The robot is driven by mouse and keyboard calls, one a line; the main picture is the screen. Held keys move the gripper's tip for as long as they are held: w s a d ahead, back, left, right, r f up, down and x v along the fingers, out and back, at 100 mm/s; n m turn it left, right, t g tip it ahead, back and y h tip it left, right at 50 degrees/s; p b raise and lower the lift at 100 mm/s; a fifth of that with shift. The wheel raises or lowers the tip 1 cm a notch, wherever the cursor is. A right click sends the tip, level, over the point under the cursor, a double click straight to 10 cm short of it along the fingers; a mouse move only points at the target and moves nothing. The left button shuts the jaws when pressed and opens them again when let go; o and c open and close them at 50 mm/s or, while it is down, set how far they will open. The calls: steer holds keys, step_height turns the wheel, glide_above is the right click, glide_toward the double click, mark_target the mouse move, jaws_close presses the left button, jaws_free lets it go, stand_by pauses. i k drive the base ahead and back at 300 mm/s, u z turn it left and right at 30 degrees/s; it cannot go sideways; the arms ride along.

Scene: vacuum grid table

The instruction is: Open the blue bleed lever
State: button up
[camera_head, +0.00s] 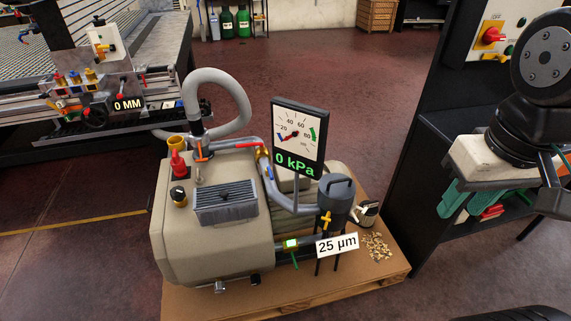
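A beige vacuum pump (205,236) stands on a brown pallet (350,292) in the head view. It carries a red handle (178,163), an orange lever (203,154), a red lever on the pipe (248,145), a yellow lever (326,219) on the dark canister (335,196) and a green lever (295,260) low on the front pipe. I cannot make out a blue lever on the pump. Black parts of my arm show at the right edge, but my gripper's fingertips are not in view.
A gauge panel (298,137) above the pump reads 0 kPa. A grey hose (240,97) arches behind it. A grid table (150,28) stands at the left, with a "0 MM" label. A dark cabinet (405,165) stands at the right. Floor is clear at front left.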

mark_target(269, 169)
steer(key=i, duration=0.95)
steer(key=u, duration=0.7)
